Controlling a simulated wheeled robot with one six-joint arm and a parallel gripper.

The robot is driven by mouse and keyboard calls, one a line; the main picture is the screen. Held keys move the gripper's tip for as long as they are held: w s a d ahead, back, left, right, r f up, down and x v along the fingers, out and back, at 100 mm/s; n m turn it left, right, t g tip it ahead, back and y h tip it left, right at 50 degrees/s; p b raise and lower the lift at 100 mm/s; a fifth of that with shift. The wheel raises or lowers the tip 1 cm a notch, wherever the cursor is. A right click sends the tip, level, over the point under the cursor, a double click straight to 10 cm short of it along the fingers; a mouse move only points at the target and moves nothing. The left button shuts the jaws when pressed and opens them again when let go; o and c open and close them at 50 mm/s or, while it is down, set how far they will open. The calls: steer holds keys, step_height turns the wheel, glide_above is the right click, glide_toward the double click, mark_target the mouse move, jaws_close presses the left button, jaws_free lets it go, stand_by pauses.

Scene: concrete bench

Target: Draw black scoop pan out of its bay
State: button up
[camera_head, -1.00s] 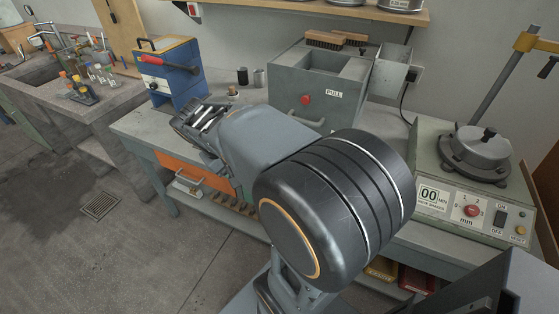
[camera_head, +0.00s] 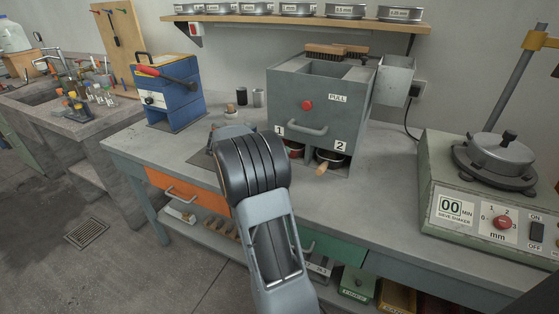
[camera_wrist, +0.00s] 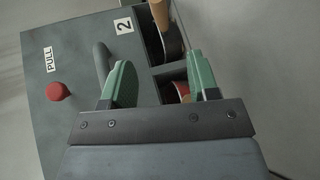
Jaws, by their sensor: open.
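The black scoop pan (camera_head: 331,156) sits in bay 2 at the lower right of the grey box (camera_head: 318,94), its wooden handle (camera_head: 321,168) sticking out at the front. In the wrist view, the black pan (camera_wrist: 173,42) and its wooden handle (camera_wrist: 160,12) are at the top, partly cut off. A red pan (camera_head: 294,149) sits in bay 1; it also shows in the wrist view (camera_wrist: 177,92), partly behind a finger. My gripper (camera_wrist: 160,80) is open, its green fingers apart with nothing between them. My arm hides it in the head view.
The grey box has a pull handle (camera_head: 307,128) and a red knob (camera_head: 307,105); in the wrist view the pull handle (camera_wrist: 101,62) is close to the left finger. A sieve shaker (camera_head: 490,190) stands to the right, a blue machine (camera_head: 168,92) to the left. Bench between box and shaker is clear.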

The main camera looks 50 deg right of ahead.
mark_target(322, 169)
steer(key=b+x, duration=0.1)
steer(key=x, duration=1.2)
steer(key=shift+s+d+f, duration=0.2)
steer(key=shift+d+f, duration=0.05)
jaws_close()
